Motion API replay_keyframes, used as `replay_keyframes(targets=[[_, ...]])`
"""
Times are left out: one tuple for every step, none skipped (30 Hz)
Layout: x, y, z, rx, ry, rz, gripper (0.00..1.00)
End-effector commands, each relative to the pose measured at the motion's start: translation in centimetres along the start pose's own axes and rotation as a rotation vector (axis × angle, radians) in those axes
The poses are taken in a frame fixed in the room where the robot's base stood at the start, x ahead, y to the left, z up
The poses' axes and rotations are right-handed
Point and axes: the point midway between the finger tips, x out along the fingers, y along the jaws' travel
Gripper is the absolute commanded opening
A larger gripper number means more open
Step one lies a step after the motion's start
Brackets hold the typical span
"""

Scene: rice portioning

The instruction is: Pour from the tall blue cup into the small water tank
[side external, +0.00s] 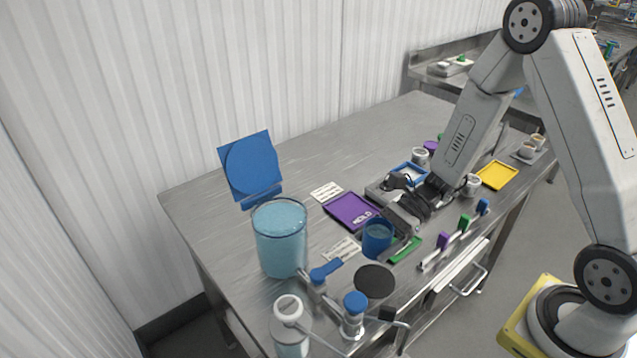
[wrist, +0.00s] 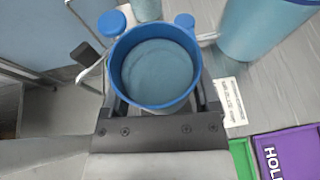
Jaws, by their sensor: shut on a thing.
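The blue cup (side external: 377,238) stands upright in my gripper (side external: 394,226), which is shut on it. In the wrist view the cup (wrist: 155,103) shows its round blue rim and a pale teal surface inside, with my gripper (wrist: 162,112) around its near side. I cannot tell whether its base touches the table. A large clear tank (side external: 280,245) with teal contents stands left of the cup; it also shows at the wrist view's upper right (wrist: 258,30). A smaller clear vessel (side external: 291,340) with a white top stands at the front. I cannot tell which one the task calls small.
An upright blue lid panel (side external: 250,167) stands behind the large tank. Blue-capped metal fittings (side external: 354,304) and a dark round pad (side external: 374,281) lie between the cup and the front edge. A purple tray (side external: 351,210) lies behind the cup.

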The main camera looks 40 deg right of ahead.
Motion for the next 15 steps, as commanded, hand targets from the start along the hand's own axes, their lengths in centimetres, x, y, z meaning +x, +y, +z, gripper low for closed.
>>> replay_keyframes(targets=[[0.0, 0.0, 0.0, 0.0, 0.0, 0.0, 0.12], [0.0, 0.0, 0.0, 0.0, 0.0, 0.0, 0.12], [0.0, 0.0, 0.0, 0.0, 0.0, 0.0, 0.12], [0.0, 0.0, 0.0, 0.0, 0.0, 0.0, 0.12], [0.0, 0.0, 0.0, 0.0, 0.0, 0.0, 0.12], [0.0, 0.0, 0.0, 0.0, 0.0, 0.0, 0.12], [0.0, 0.0, 0.1, 0.0, 0.0, 0.0, 0.12], [0.0, 0.0, 0.1, -0.001, 0.0, 0.0, 0.12], [-0.1, 0.0, 0.2, -0.001, 0.0, 0.0, 0.12], [-0.1, 0.0, 0.2, -0.001, 0.0, -0.001, 0.12], [-0.1, -0.1, 0.3, -0.001, 0.0, -0.001, 0.12], [-0.2, -0.1, 0.5, -0.002, 0.0, -0.001, 0.12], [-0.3, -0.1, 0.7, -0.002, 0.0, -0.001, 0.12], [-0.4, -0.1, 0.9, -0.002, 0.0, -0.001, 0.12], [-0.5, -0.1, 1.1, -0.002, 0.0, -0.001, 0.12]])
